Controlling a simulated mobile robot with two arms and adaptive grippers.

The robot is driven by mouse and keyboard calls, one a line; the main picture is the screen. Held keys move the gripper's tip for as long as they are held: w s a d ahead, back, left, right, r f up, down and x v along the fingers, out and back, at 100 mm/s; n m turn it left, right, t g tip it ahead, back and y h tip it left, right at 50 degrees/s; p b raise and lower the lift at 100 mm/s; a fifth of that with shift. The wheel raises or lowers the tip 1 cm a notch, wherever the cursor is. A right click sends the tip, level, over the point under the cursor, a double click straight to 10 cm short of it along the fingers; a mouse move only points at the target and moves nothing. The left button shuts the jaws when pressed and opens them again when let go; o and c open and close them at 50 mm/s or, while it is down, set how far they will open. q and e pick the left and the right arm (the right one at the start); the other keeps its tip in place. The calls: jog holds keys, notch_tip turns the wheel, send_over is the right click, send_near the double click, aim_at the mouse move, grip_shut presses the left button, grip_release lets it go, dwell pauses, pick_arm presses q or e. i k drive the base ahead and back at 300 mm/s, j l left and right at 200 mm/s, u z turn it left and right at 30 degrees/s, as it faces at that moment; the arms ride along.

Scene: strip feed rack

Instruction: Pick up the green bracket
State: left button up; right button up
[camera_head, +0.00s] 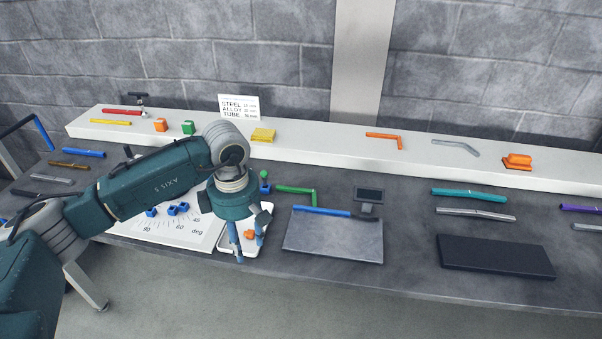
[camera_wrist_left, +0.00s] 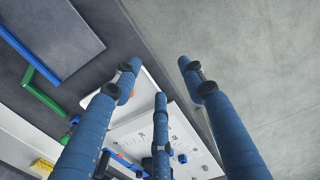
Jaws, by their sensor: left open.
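The green bracket (camera_head: 300,190), an L-shaped bar, lies on the dark grey table right of my left gripper (camera_head: 250,246). It also shows at the left of the left wrist view (camera_wrist_left: 36,90), apart from my fingers. My left gripper (camera_wrist_left: 158,80) has its blue fingers spread, with nothing between them. In the head view it hangs in front of a white tray (camera_head: 264,240) near the table's front edge. My right gripper is in neither view.
A grey plate (camera_head: 330,240) with a blue bar (camera_head: 320,210) at its back edge lies right of the tray. A small display (camera_head: 369,195) stands behind it. A white angle sheet (camera_head: 195,238) lies to the left, a black pad (camera_head: 495,258) to the right. A pale raised shelf (camera_head: 330,153) runs behind.

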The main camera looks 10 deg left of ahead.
aim_at(281, 187)
jog(key=i, duration=1.1)
